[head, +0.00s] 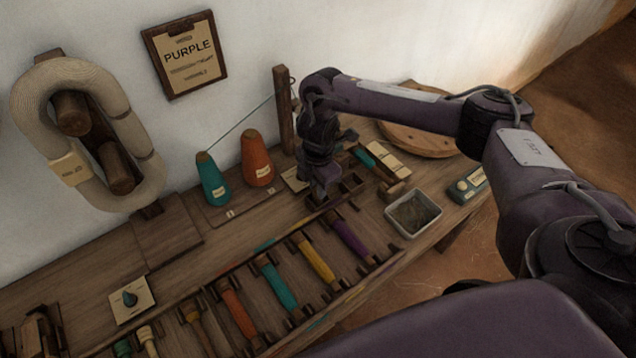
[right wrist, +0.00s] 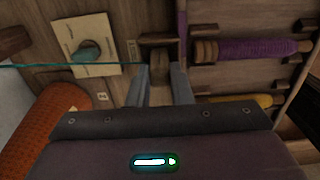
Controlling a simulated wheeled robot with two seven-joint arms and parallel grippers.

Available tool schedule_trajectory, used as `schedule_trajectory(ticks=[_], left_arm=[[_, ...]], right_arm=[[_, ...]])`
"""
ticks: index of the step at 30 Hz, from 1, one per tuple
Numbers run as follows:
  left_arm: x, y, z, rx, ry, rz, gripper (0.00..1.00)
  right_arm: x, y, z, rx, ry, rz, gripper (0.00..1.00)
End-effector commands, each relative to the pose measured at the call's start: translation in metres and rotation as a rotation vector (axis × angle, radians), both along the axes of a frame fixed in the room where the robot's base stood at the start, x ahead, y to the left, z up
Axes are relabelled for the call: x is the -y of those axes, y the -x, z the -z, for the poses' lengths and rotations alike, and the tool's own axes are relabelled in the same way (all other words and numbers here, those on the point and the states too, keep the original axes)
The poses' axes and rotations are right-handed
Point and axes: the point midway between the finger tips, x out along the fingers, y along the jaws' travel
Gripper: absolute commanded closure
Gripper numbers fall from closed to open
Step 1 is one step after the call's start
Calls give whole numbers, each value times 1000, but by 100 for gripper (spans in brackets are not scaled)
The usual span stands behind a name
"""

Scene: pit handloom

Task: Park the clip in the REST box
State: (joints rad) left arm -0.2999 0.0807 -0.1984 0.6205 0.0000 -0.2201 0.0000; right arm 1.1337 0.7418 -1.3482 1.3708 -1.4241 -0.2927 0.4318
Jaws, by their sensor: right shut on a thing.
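My right gripper (head: 322,192) points down at the bench, just right of the orange cone. In the right wrist view, its two fingers (right wrist: 167,88) are closed on a small brown wooden piece, which looks like the clip (right wrist: 160,68). A teal thread (right wrist: 60,66) runs from the left toward it. A dark wooden frame (right wrist: 158,40), possibly the REST box, lies just beyond the fingertips; I can read no REST label. I cannot tell whether the clip is inside it or above it. My left gripper is not in view.
A teal cone (head: 212,180) and an orange cone (head: 257,160) stand left of the gripper, near a wooden post (head: 285,112). Yellow (head: 318,262) and purple (head: 353,240) bobbins lie in front. A grey tray (head: 413,231) sits at the right edge. A PURPLE sign (head: 188,72) hangs behind.

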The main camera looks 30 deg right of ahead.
Motion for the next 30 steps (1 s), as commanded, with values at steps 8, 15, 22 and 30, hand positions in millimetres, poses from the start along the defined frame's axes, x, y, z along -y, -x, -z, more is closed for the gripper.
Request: schedule_trajectory(ticks=[8,15,22,30], left_arm=[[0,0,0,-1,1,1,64],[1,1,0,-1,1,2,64],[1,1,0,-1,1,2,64],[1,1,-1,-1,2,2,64]], right_arm=[[0,0,0,0,0,0,75],[0,0,0,0,0,1,56],[0,0,0,0,0,1,41],[0,0,-1,0,0,1,41]])
